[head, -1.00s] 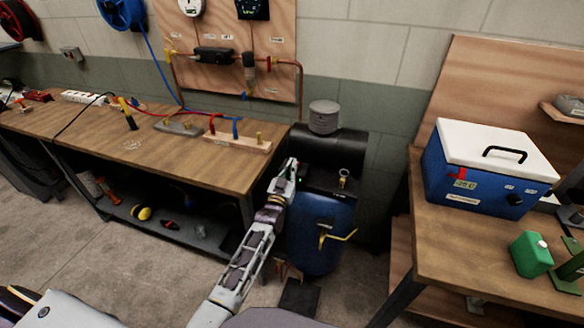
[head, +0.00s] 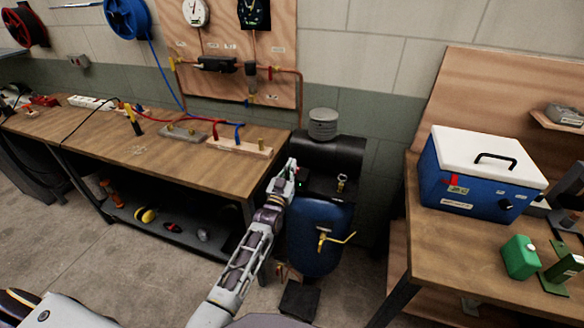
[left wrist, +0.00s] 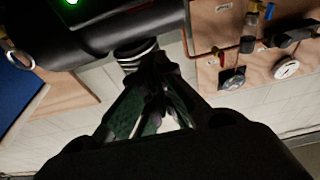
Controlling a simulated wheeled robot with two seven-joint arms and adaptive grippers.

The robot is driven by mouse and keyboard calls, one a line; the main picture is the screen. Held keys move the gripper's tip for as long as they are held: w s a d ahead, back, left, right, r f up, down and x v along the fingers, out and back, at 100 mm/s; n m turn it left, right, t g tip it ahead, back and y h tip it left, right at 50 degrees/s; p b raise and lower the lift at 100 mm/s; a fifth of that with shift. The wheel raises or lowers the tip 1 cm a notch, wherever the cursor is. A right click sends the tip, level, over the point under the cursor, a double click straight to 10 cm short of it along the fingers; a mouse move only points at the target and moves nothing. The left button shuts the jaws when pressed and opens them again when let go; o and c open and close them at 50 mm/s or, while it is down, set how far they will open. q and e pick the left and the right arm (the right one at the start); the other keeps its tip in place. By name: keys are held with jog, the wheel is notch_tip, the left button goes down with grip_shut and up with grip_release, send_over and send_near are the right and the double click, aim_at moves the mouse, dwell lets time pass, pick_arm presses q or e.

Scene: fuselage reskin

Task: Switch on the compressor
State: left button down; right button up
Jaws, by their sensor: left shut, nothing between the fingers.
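The compressor stands on the floor between the two benches, with a blue tank (head: 322,238), a black upper body (head: 335,153) and a grey ribbed cap (head: 322,124). My left gripper (head: 291,166) is at the left side of its black top, shut and empty. I cannot tell whether it touches the compressor. In the left wrist view, the shut fingers (left wrist: 158,62) are close to the black body (left wrist: 110,38), and a green light (left wrist: 72,2) glows at the top edge. The switch is not clearly visible. My right gripper is not in view.
A wooden bench (head: 190,162) with hoses and fittings stands left. A yellow-handled valve (head: 336,239) sticks out in front of the tank. Open floor lies at front left.

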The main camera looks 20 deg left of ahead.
pick_arm(q)
jog(key=s+f+b, duration=0.1)
jog(key=s+f, duration=0.3)
jog(key=s, duration=0.4)
jog(key=shift+a+f, duration=0.15)
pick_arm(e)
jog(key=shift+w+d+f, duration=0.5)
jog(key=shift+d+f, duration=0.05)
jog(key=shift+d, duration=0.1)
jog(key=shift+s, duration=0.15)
